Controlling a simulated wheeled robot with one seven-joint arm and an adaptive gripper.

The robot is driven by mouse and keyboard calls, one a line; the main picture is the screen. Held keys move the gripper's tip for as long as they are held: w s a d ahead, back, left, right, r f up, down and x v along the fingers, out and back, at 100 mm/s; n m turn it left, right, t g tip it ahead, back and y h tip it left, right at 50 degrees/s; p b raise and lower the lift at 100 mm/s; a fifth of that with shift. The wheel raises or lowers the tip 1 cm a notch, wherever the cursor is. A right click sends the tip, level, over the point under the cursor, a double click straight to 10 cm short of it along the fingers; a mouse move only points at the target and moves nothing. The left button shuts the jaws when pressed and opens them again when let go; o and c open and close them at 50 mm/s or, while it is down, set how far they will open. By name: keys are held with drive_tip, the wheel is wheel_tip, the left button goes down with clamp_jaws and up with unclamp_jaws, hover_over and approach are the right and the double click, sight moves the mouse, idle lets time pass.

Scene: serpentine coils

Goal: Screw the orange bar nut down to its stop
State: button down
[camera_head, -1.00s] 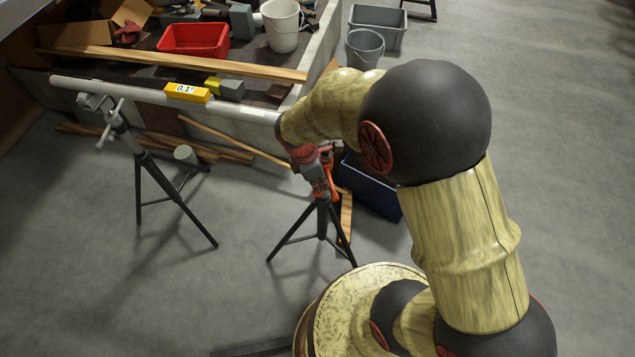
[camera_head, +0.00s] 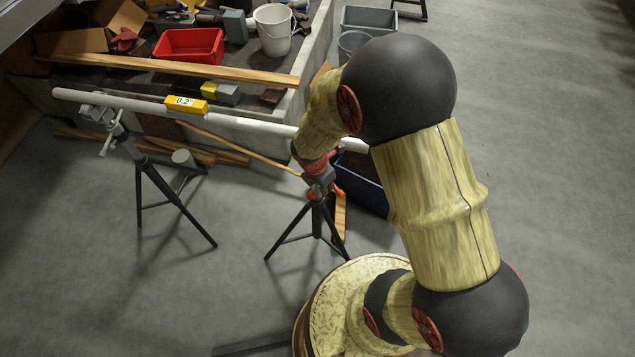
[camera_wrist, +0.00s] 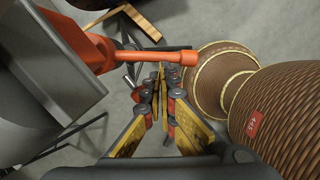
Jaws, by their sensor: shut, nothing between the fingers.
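The orange bar nut (camera_wrist: 150,55) shows in the wrist view as an orange bar with a thicker end. It reaches right from an orange body at the upper left, beside a grey block. My gripper (camera_wrist: 154,78) is shut and empty, its fingers just below the bar in the picture; I cannot tell whether they touch it. In the head view my arm hides most of the gripper and nut at the right tripod stand (camera_head: 318,205). A long pale pipe (camera_head: 245,123) lies across this stand and the left tripod stand (camera_head: 130,145).
A yellow level (camera_head: 186,105) on the pipe reads 0.2°. Behind is a walled bench with a red bin (camera_head: 188,45), a white bucket (camera_head: 274,28) and a wooden plank (camera_head: 170,68). A dark blue crate (camera_head: 365,190) stands behind the right stand. Floor between the stands is mostly clear.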

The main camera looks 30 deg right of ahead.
drive_tip(key=shift+w+d+n+t+y+p, duration=0.15)
drive_tip(key=shift+d+n+t+p, duration=0.1)
drive_tip(key=shift+d+n+p, duration=1.05)
drive_tip(key=shift+w+d+n+t+y+p, duration=0.15)
drive_tip(key=shift+d+n+t+p, duration=0.1)
drive_tip(key=shift+d+n+p, duration=1)
